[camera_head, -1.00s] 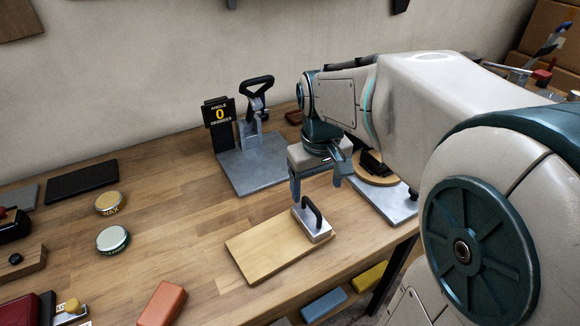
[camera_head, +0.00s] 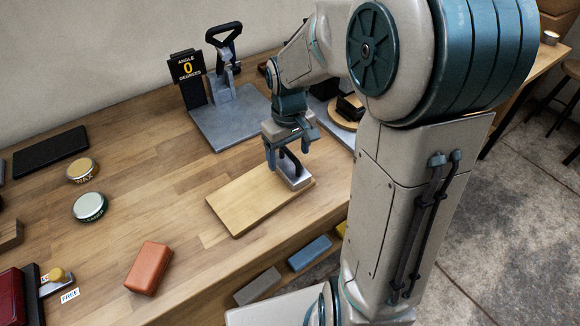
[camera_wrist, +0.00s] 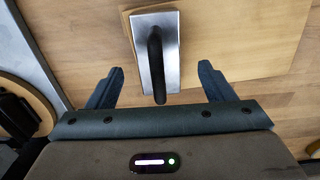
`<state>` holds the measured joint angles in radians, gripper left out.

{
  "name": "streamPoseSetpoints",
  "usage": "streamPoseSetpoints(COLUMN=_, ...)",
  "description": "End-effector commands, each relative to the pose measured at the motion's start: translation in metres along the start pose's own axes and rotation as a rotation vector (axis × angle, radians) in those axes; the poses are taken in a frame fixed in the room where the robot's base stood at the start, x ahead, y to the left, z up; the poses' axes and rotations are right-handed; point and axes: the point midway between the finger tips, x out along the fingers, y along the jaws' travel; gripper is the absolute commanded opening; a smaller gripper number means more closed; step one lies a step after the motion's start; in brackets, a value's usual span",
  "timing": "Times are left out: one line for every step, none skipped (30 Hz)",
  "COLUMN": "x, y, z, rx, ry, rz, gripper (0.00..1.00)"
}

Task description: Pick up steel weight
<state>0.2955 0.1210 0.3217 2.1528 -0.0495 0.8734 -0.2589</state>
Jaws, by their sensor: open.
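The steel weight (camera_head: 297,176) is a silver block with a black arched handle. It sits on the right end of a light wooden board (camera_head: 242,203) on the workbench. My gripper (camera_head: 287,158) is open, pointing down right at the weight, and partly covers it in the head view. In the wrist view the weight (camera_wrist: 171,66) lies at top centre with its dark handle (camera_wrist: 156,65) running toward the gripper. The two fingers (camera_wrist: 155,85) stand apart on either side of the handle's near end. I cannot tell how far above the weight they are.
A grey fixture with an angle sign (camera_head: 186,70) stands behind. A round wooden piece on a metal plate (camera_head: 343,116) is close by on the right. Two tins (camera_head: 90,206) and a brown-orange block (camera_head: 149,267) lie left and in front. The bench between is clear.

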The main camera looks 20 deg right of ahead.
Motion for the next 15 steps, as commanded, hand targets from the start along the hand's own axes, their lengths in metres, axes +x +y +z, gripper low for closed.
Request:
streamPoseSetpoints(x=0.009, y=0.000, z=0.002, rx=0.000, ry=-0.006, rz=-0.003, gripper=0.75)
streamPoseSetpoints(x=0.014, y=0.001, z=0.002, rx=0.000, ry=-0.005, rz=-0.002, gripper=0.75)
streamPoseSetpoints(x=0.020, y=0.001, z=0.003, rx=0.000, ry=-0.006, rz=-0.003, gripper=0.75)
streamPoseSetpoints(x=0.025, y=0.001, z=0.003, rx=0.000, ry=-0.005, rz=-0.003, gripper=0.75)
streamPoseSetpoints(x=0.029, y=0.001, z=0.003, rx=0.000, ry=-0.005, rz=-0.003, gripper=0.75)
streamPoseSetpoints(x=0.034, y=0.001, z=0.002, rx=0.000, ry=-0.004, rz=-0.002, gripper=0.75)
streamPoseSetpoints(x=0.037, y=0.001, z=0.002, rx=-0.001, ry=-0.003, rz=-0.002, gripper=0.75)
streamPoseSetpoints(x=0.039, y=0.001, z=0.002, rx=-0.001, ry=-0.003, rz=-0.002, gripper=0.75)
streamPoseSetpoints(x=0.041, y=0.001, z=0.002, rx=-0.001, ry=-0.002, rz=-0.001, gripper=0.75)
streamPoseSetpoints(x=0.042, y=0.001, z=0.002, rx=-0.001, ry=-0.001, rz=-0.001, gripper=0.75)
streamPoseSetpoints(x=0.042, y=0.001, z=0.002, rx=-0.001, ry=-0.001, rz=0.000, gripper=0.75)
streamPoseSetpoints(x=0.043, y=0.001, z=0.002, rx=0.000, ry=0.000, rz=0.000, gripper=0.75)
streamPoseSetpoints(x=0.042, y=0.001, z=0.002, rx=0.000, ry=0.000, rz=0.000, gripper=0.75)
streamPoseSetpoints(x=0.042, y=0.002, z=0.002, rx=0.000, ry=0.000, rz=0.000, gripper=0.75)
streamPoseSetpoints(x=0.042, y=0.002, z=0.002, rx=0.000, ry=0.000, rz=0.000, gripper=0.75)
